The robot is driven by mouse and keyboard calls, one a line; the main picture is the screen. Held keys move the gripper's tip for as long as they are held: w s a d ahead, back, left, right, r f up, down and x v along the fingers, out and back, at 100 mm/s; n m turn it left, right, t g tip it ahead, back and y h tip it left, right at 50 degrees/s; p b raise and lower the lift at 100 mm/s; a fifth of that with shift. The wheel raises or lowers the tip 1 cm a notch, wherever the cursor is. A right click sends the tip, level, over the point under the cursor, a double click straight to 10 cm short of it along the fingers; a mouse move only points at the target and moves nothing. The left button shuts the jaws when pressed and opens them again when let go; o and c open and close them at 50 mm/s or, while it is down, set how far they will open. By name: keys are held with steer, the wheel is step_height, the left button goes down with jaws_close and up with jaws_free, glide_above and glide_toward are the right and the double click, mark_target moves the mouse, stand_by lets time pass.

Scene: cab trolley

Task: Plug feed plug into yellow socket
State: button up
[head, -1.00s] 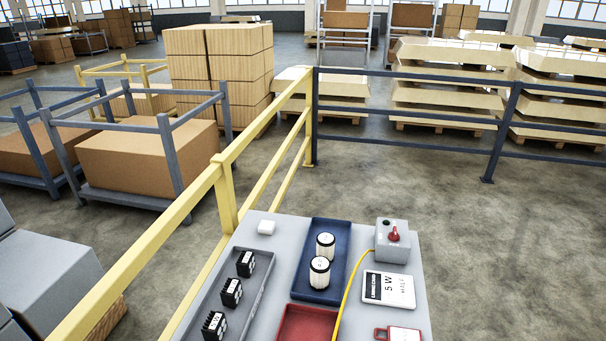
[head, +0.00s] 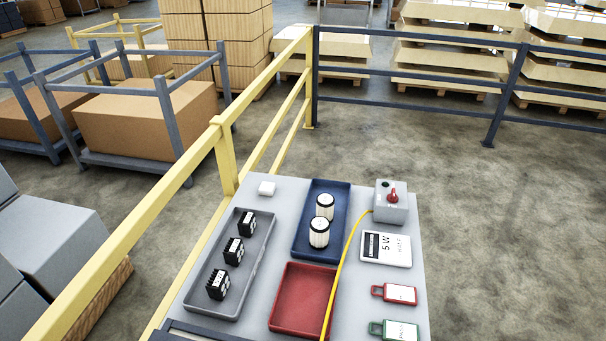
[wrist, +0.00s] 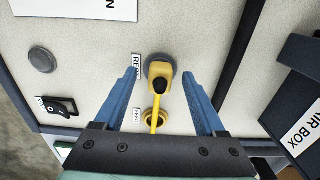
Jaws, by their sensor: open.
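In the wrist view a yellow plug (wrist: 159,74) with a dark round end sits at a grey round socket (wrist: 163,68) beside a label that is partly hidden. Its yellow cable runs down over a yellow-ringed socket (wrist: 148,116), which has a small label at its left. My gripper (wrist: 160,72) is open, with one blue finger on each side of the plug and visible gaps between. In the head view a yellow cable (head: 346,257) runs over the trolley top; the plug, sockets and my gripper are not visible there.
On the trolley top (head: 270,221) are trays, a grey box with a red knob (head: 391,202) and tags. A yellow rail (head: 170,180) runs along its left. In the wrist view a black switch (wrist: 60,107) is at left and a dark box (wrist: 296,100) at right.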

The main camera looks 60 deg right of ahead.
jaws_close()
stand_by(0.3)
steer(key=shift+r, duration=0.2)
stand_by(1.1)
steer(key=shift+r+p, duration=2.85)
steer(key=shift+p, duration=0.4)
